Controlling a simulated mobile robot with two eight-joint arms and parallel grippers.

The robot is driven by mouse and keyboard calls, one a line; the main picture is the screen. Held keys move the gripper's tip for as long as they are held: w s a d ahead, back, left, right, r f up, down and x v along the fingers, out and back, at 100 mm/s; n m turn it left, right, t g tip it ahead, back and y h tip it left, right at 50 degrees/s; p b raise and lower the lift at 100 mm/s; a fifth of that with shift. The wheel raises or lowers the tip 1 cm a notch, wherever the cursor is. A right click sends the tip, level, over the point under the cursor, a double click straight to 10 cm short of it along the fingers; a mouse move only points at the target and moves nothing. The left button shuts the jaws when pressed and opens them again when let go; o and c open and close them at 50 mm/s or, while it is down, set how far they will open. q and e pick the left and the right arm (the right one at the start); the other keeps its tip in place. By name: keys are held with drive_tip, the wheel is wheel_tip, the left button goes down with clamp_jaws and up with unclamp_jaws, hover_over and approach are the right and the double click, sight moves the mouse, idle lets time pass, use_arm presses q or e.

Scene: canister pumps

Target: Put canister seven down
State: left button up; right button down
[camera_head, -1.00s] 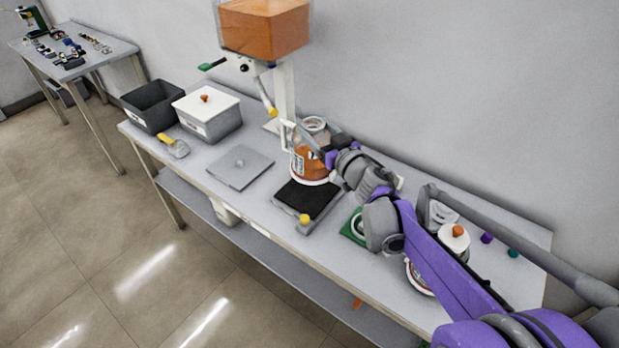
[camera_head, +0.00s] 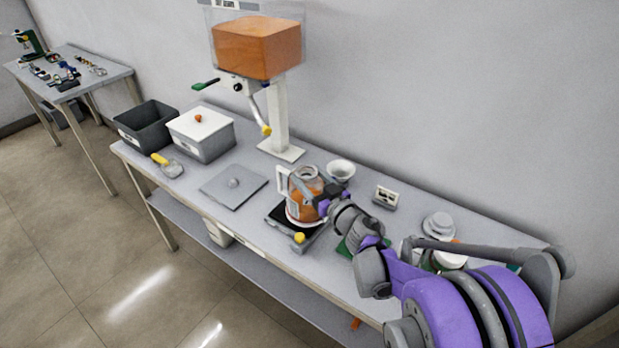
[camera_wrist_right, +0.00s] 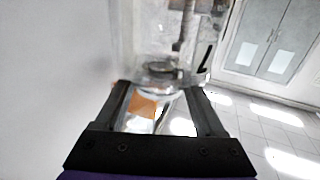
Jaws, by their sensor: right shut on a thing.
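A clear canister (camera_head: 304,198) with orange contents and a white handle on its left is upright at the black pad (camera_head: 277,219) in the head view. I cannot tell whether its base touches the pad. My right gripper (camera_head: 326,197) is shut on the canister's right side. In the right wrist view the two dark fingers of my right gripper (camera_wrist_right: 164,105) flank the clear canister wall. The canister's number cannot be read. My left gripper is not in view.
A dispenser (camera_head: 256,48) with an orange hopper stands behind. A flat grey plate (camera_head: 234,186), a white lidded bin (camera_head: 203,134), a dark bin (camera_head: 148,125) and a scoop (camera_head: 168,166) lie to the left. A white bowl (camera_head: 341,170) and small box (camera_head: 385,196) stand behind my arm.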

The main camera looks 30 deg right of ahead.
drive_tip(key=shift+f, duration=0.1)
unclamp_jaws()
drive_tip(key=shift+s, duration=0.3)
drive_tip(key=s+r+m+g+h, duration=0.1)
drive_tip(key=s+h, duration=0.1)
drive_tip(key=s, duration=0.4)
drive_tip(key=s+r+m+h, duration=0.1)
drive_tip(key=s+m+h, duration=0.15)
drive_tip(key=s, duration=0.25)
drive_tip(key=s+a+f+n+g+y, duration=0.3)
drive_tip(key=s+a+f+g, duration=0.9)
drive_tip(key=s+a, duration=0.5)
wheel_tip(320, 180, down, 3)
drive_tip(key=shift+a+r+y, duration=0.15)
drive_tip(key=shift+a+y, duration=0.05)
drive_tip(key=shift+y, duration=0.55)
drive_tip(key=shift+w+n, duration=0.1)
drive_tip(key=shift+n, duration=0.15)
